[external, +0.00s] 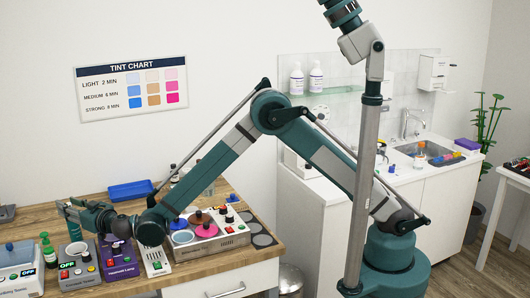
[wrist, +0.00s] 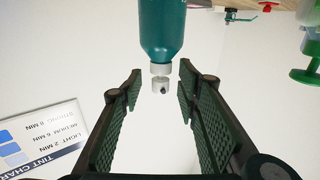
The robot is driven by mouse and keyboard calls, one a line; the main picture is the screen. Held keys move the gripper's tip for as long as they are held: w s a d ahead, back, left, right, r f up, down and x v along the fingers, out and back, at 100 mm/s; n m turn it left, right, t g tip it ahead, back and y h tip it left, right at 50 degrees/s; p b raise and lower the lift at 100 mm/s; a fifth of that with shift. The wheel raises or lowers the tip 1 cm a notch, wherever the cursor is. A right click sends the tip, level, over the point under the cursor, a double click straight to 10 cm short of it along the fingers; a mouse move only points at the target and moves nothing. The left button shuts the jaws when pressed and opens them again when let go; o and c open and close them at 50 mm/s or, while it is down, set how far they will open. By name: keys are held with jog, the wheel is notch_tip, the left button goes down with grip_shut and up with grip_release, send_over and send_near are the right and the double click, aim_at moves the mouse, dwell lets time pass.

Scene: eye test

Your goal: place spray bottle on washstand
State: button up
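In the wrist view a teal bottle with a white neck and nozzle (wrist: 162,30), which looks like the spray bottle, shows upside down in the picture. Its nozzle appears in the gap between the fingers of my gripper (wrist: 160,88). The fingers are apart, with clear space on both sides of the nozzle. In the external view my gripper (external: 68,208) is low over the left end of the wooden bench; the bottle is hard to make out there against it. The white washstand (external: 450,200) with a sink stands at the right, beyond my arm's base.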

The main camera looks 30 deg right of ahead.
grip_shut()
dwell(0.3)
jog(key=shift+r+p, duration=0.95)
jog(key=shift+r, duration=4.05)
